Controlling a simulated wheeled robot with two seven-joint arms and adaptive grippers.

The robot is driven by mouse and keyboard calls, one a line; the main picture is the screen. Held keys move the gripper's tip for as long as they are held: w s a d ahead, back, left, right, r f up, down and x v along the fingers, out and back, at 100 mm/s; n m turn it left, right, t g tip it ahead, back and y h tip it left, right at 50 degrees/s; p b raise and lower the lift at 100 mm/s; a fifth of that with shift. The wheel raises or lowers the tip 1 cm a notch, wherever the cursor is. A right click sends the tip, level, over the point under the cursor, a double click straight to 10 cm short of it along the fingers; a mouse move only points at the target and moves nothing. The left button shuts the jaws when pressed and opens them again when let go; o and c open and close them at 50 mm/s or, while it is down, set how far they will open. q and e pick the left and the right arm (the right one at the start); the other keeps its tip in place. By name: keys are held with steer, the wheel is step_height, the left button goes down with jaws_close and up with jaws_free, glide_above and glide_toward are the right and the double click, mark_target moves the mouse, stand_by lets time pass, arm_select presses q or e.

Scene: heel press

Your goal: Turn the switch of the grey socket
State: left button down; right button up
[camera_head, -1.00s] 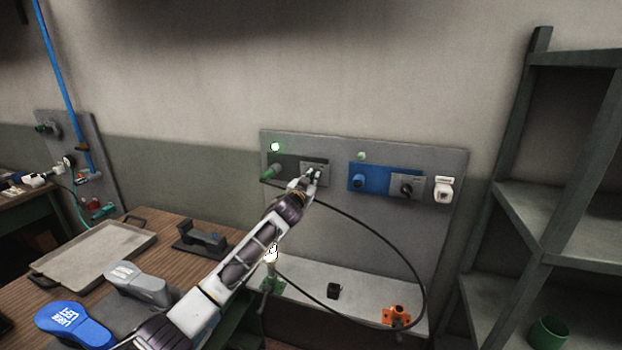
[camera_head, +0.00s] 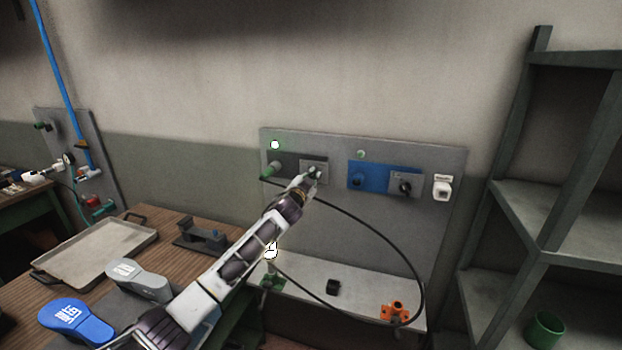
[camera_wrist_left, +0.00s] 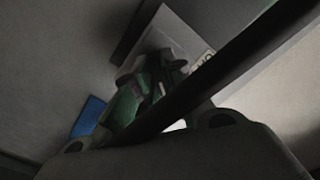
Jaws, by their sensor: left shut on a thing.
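The grey socket (camera_head: 289,160) is on the left of the grey wall panel, with a green plug (camera_head: 276,168) in it and a black cable running from the plug. Its switch plate (camera_head: 308,164) is just right of the plug. My left gripper (camera_head: 314,174) is at this plate, shut on the switch knob, which its fingers mostly hide. In the left wrist view, the dark fingers (camera_wrist_left: 150,82) are in front of the light switch plate (camera_wrist_left: 188,32). The black cable crosses close before that camera. My right gripper is not in view.
A lamp (camera_head: 275,145) above the grey socket is lit. The blue socket (camera_head: 368,179) with its own switch (camera_head: 405,187) is to the right, beside a white box (camera_head: 442,187).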

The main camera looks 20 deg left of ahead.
arm_select(q)
steer(key=c, duration=1.5)
jaws_free()
steer(key=s, duration=1.2)
steer(key=shift+a, duration=0.2)
steer(key=shift+f, duration=0.1)
